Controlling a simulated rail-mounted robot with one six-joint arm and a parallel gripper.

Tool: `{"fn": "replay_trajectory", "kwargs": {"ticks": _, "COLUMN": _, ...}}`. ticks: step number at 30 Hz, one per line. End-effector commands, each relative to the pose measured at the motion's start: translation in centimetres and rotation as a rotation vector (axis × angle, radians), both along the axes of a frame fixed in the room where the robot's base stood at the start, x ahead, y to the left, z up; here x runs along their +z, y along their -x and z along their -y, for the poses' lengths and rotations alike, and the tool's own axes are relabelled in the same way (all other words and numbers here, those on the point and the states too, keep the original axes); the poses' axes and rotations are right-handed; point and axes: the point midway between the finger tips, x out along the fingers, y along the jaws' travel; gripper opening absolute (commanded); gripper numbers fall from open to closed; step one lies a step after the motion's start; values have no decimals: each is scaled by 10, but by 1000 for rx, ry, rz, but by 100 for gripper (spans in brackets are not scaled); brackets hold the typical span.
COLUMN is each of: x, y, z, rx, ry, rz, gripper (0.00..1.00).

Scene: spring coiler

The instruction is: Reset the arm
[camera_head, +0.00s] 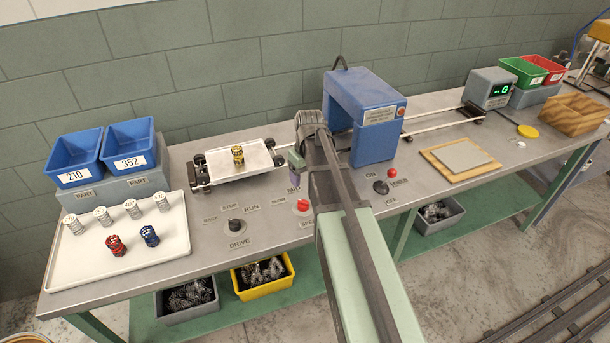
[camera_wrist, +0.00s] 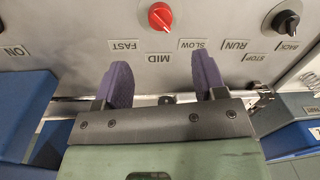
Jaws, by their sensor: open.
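My gripper (camera_head: 296,165) hangs over the middle of the grey bench, left of the blue machine housing (camera_head: 362,125). In the wrist view my gripper (camera_wrist: 162,78) shows two purple fingers spread apart, with nothing between them. The red speed knob (camera_wrist: 161,17) lies beyond the fingertips, by labels reading FAST, MID and SLOW. My green arm runs from the bottom of the head view up to the bench and hides part of it.
A trolley (camera_head: 213,171) on rails carries a yellow-and-black coil (camera_head: 238,155). A white tray (camera_head: 180,239) holds several springs, with blue bins (camera_head: 131,145) behind it. A black drive knob (camera_head: 234,225) stands at the bench front. A wooden board (camera_head: 437,165) lies to the right.

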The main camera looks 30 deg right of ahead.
Motion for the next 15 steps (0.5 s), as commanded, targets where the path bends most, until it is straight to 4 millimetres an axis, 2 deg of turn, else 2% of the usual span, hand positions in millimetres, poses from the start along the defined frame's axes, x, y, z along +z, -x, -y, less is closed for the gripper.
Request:
{"fn": "replay_trajectory", "kwargs": {"ticks": 8, "x": -2, "y": 0, "z": 0, "rx": -1, "ry": 0, "rz": 0, "gripper": 64}}
{"fn": "replay_trajectory", "kwargs": {"ticks": 11, "x": -2, "y": 1, "z": 0, "rx": -64, "ry": 3, "rz": -3, "gripper": 64}}
{"fn": "replay_trajectory", "kwargs": {"ticks": 13, "x": -2, "y": 37, "z": -19, "rx": -178, "ry": 20, "rz": -7, "gripper": 64}}
{"fn": "replay_trajectory", "kwargs": {"ticks": 14, "x": -2, "y": 51, "z": -35, "rx": -203, "ry": 28, "rz": -8, "gripper": 64}}
{"fn": "replay_trajectory", "kwargs": {"ticks": 15, "x": -2, "y": 70, "z": -59, "rx": -224, "ry": 39, "rz": -9, "gripper": 64}}
